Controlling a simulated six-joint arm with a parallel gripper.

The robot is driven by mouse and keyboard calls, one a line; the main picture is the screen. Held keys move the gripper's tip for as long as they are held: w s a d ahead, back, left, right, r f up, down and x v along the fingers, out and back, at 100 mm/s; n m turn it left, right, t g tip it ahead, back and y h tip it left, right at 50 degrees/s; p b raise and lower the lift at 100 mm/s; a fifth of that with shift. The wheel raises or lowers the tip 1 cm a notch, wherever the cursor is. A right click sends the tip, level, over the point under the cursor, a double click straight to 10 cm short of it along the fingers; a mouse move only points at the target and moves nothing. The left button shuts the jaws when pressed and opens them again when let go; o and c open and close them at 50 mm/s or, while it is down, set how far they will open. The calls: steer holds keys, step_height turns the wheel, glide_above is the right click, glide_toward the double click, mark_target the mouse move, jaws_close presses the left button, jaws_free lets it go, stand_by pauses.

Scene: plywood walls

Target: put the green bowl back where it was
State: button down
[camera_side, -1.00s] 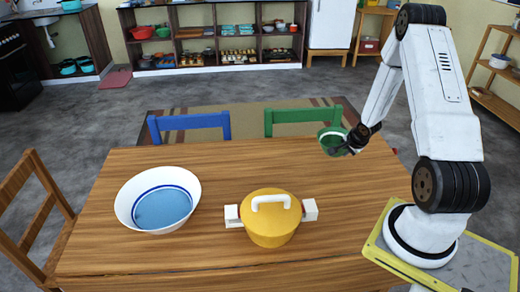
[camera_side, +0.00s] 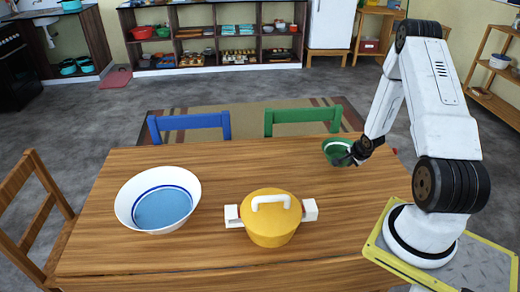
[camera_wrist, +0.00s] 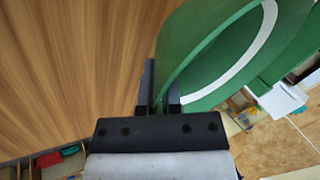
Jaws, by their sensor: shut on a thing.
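The green bowl (camera_side: 336,149) is at the far right part of the wooden table in the side view, with its opening up. In the wrist view the green bowl (camera_wrist: 216,62) shows a white band inside its rim, and its wall lies between the two black fingers. My gripper (camera_side: 350,156) is shut on the bowl's rim; it also shows in the wrist view (camera_wrist: 160,95). The bowl is at or very close to the table top; I cannot tell whether it touches. My fingers hide part of its near right side.
A yellow pot (camera_side: 270,226) with white handles stands at the table's front middle. A large white bowl (camera_side: 158,206) with a blue inside stands at the left. The wooden table (camera_side: 240,170) is clear between them and the green bowl. Blue and green chairs stand behind the far edge.

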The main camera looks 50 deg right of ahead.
mark_target(344, 173)
steer(key=shift+f, duration=0.2)
steer(key=shift+f, duration=1.65)
steer(key=shift+f, duration=0.15)
steer(key=c, duration=1.1)
jaws_free()
steer(key=shift+v, duration=6.15)
